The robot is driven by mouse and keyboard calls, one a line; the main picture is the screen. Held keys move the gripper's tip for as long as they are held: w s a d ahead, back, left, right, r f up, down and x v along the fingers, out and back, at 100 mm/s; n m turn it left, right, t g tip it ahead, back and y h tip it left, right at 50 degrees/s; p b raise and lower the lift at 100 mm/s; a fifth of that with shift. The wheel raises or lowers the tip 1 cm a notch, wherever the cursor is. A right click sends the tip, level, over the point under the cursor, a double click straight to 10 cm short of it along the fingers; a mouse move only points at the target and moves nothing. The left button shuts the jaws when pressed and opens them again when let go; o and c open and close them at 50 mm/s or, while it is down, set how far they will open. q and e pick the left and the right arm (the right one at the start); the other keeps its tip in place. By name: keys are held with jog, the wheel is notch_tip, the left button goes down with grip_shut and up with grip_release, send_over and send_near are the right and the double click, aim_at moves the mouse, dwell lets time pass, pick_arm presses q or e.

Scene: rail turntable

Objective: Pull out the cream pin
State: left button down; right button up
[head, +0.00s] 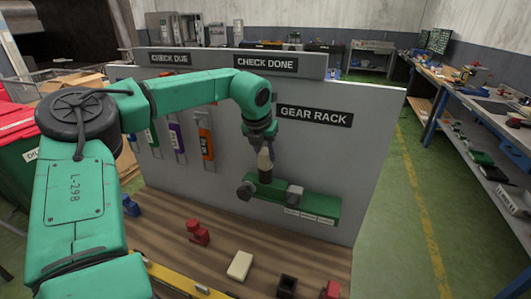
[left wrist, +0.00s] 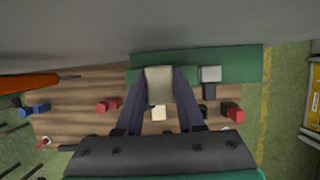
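My left gripper (head: 265,170) reaches down in front of the grey panel, at the green rack (head: 317,207) under the GEAR RACK sign. In the left wrist view its two dark fingers (left wrist: 159,88) lie along both sides of a pale beige-grey block (left wrist: 159,82), seemingly closed on it. The block overlaps the green rack there; I cannot tell whether it still touches the rack. A cream block (head: 240,265) lies on the wooden bench, and also shows in the wrist view (left wrist: 158,112) beyond the fingers. No separate cream pin can be made out. My right gripper is not in view.
A grey block (head: 295,194) sits on the rack, right of my gripper. A dark round piece (head: 245,190) is at its left end. Red (head: 198,232) and black (head: 287,286) pieces stand on the bench. Tools, one orange (head: 206,142), hang on the panel.

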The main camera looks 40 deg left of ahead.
pick_arm(q)
jog(key=c, duration=1.2)
grip_release()
jog(key=shift+c, duration=0.2)
grip_shut()
jog(key=shift+r+p, duration=0.35)
jog(key=shift+r, duration=0.35)
jog(key=shift+r+p, duration=1.95)
jog(key=shift+r, duration=1.1)
notch_tip(320, 180, up, 5)
jog(key=p, duration=0.3)
jog(key=shift+p, duration=0.35)
